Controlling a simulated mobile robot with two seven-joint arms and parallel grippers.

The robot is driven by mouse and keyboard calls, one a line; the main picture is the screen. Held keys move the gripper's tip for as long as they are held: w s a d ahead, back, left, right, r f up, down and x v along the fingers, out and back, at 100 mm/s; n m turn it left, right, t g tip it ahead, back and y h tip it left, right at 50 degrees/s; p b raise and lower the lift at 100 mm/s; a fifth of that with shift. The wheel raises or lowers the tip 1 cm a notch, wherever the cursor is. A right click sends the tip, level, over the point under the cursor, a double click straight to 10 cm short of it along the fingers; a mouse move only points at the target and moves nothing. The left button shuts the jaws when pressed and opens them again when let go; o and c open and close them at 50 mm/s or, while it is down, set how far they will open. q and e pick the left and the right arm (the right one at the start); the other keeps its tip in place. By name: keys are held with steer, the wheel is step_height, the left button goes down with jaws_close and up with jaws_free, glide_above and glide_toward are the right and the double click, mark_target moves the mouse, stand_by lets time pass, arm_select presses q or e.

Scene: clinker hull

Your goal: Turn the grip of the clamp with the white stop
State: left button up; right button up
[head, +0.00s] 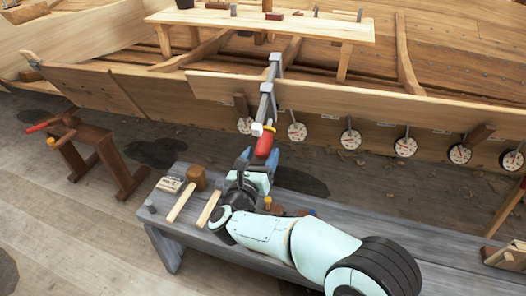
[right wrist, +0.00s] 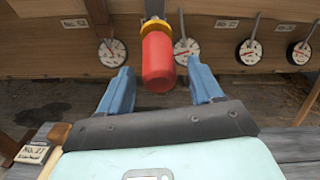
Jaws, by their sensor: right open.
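The clamp is a long grey bar (head: 267,98) over the upper edge of the hull plank. Its white stop (head: 257,129) sits low on the bar, by a yellow collar (head: 270,128). Its red grip (head: 264,146) hangs below, and in the right wrist view the red grip (right wrist: 158,62) shows large, with the yellow collar above it. My right gripper (head: 259,161) is open, its blue fingers (right wrist: 161,86) on either side of the grip's lower end with gaps visible. I cannot tell how deep the grip reaches between them. My left gripper is not in view.
A grey bench (head: 210,240) stands under my right arm, with mallets (head: 196,179) and a small label block (head: 170,185). Several round dials (head: 350,138) hang along the plank. A brown trestle (head: 105,160) with a red-handled tool (head: 38,127) stands left. Floor between is clear.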

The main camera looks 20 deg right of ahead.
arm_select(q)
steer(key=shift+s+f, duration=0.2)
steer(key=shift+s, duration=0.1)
arm_select(e)
steer(key=shift+x, duration=1.2)
steer(key=c, duration=1)
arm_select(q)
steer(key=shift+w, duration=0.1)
